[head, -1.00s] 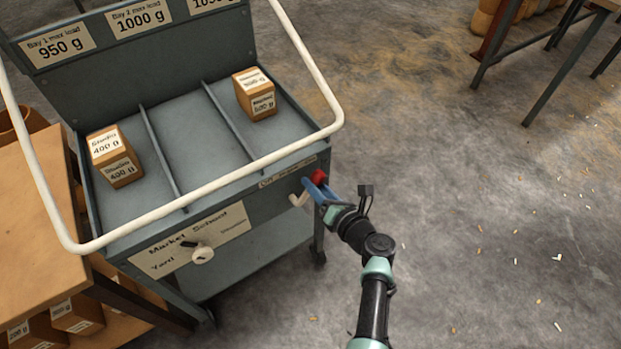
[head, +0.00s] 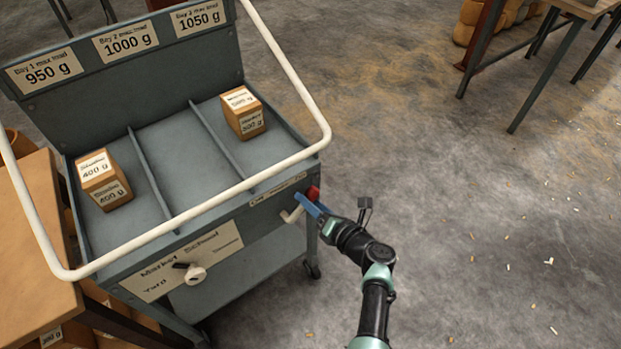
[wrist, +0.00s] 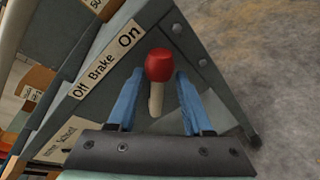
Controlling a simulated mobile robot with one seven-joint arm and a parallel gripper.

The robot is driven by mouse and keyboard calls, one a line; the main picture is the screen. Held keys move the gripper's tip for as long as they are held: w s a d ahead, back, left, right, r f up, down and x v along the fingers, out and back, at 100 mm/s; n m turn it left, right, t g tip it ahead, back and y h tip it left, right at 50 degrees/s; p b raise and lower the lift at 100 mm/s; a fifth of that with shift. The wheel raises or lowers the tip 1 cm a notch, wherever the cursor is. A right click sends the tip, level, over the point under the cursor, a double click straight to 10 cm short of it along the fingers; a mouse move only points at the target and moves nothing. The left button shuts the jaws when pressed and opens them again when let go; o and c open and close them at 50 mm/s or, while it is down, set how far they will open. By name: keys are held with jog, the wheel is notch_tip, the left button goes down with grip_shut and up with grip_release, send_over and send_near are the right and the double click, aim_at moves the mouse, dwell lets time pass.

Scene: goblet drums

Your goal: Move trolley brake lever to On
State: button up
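The trolley (head: 222,288) is a grey metal cart with a cream push rail. Its brake lever (head: 313,192) has a red knob, at the front right corner. In the wrist view, the lever's red knob (wrist: 159,64) and cream stem show beside a white label (wrist: 104,66) reading "Off", "Brake", "On". The knob appears nearer the "On" end. My gripper (wrist: 159,76) has blue fingers on either side of the lever, with visible gaps. My gripper also shows in the head view (head: 312,204), at the lever; the stem is partly hidden there.
The trolley's bays hold a 400 g box (head: 104,180) at left and another box (head: 243,113) at right. A white dial (head: 195,274) is on the front panel. A wooden bench (head: 38,245) stands at left. The floor at right is largely clear.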

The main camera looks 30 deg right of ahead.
jog(key=shift+s, duration=0.1)
jog(key=p+v, duration=0.5)
jog(key=v, duration=0.7)
jog(key=shift+s, duration=0.4)
jog(key=shift+r, duration=0.1)
